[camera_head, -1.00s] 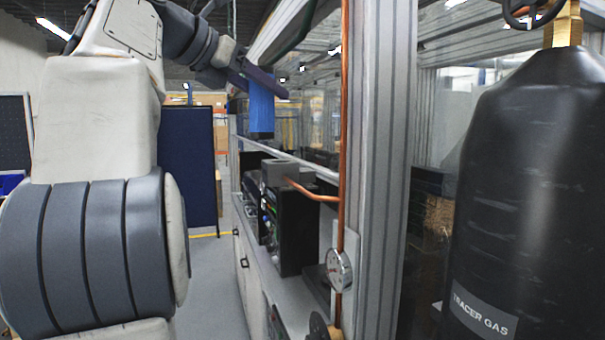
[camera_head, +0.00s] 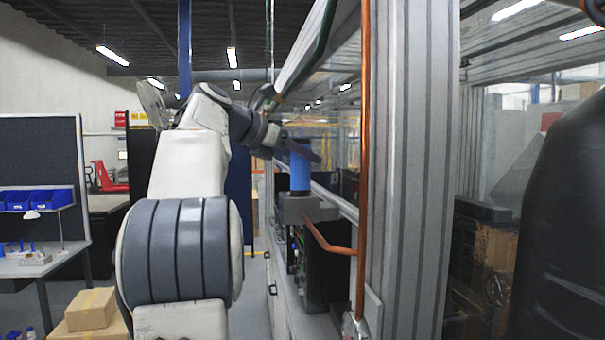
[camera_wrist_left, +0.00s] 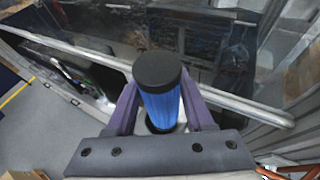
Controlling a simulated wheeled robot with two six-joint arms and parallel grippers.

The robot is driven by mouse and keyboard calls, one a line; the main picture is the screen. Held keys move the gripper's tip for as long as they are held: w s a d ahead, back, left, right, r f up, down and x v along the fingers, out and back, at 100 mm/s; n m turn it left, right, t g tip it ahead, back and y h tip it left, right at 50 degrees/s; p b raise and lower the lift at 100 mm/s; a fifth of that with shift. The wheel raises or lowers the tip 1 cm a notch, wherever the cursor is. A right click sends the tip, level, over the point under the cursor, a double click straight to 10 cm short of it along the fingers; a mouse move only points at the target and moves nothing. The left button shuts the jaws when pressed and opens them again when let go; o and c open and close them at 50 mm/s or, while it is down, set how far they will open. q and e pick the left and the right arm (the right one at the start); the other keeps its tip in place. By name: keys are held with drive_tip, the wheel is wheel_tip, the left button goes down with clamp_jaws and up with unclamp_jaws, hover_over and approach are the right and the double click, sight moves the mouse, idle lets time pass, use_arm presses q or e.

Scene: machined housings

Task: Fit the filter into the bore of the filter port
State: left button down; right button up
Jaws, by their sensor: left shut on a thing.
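The filter is a blue cylinder (camera_head: 300,174) with dark ends. In the head view it stands upright over the grey block of the filter port (camera_head: 318,209). Its lower end meets the block's top in the picture. I cannot tell whether it is inside the bore, above it or resting on the rim. My left gripper (camera_head: 303,153) is shut around the filter's upper part. In the left wrist view the filter (camera_wrist_left: 160,108) shows its black cap between the two purple fingers, and it hides most of what lies below. My right gripper is not in view.
A copper pipe (camera_head: 326,243) runs from the port block to a vertical copper pipe (camera_head: 364,150). An aluminium post (camera_head: 410,170) stands close on the right. A rail (camera_wrist_left: 230,100) passes behind the fingers. A dark gas cylinder (camera_head: 565,230) is at far right.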

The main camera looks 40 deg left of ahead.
sight(300, 175)
use_arm(q)
drive_tip(key=shift+w+a+f, duration=0.15)
drive_tip(key=shift+a+f, duration=0.1)
drive_tip(key=shift+a, duration=0.05)
drive_tip(key=shift+f, duration=1.95)
drive_tip(key=shift+f+b, duration=0.15)
drive_tip(key=shift+b, duration=0.2)
drive_tip(key=shift+c, duration=1.4)
unclamp_jaws()
drive_tip(key=shift+s+r, duration=0.2)
drive_tip(key=b+v, duration=0.1)
drive_tip(key=v, duration=1)
drive_tip(key=shift+s+r, duration=0.2)
drive_tip(key=shift+s, duration=0.15)
drive_tip(key=shift+a, duration=0.1)
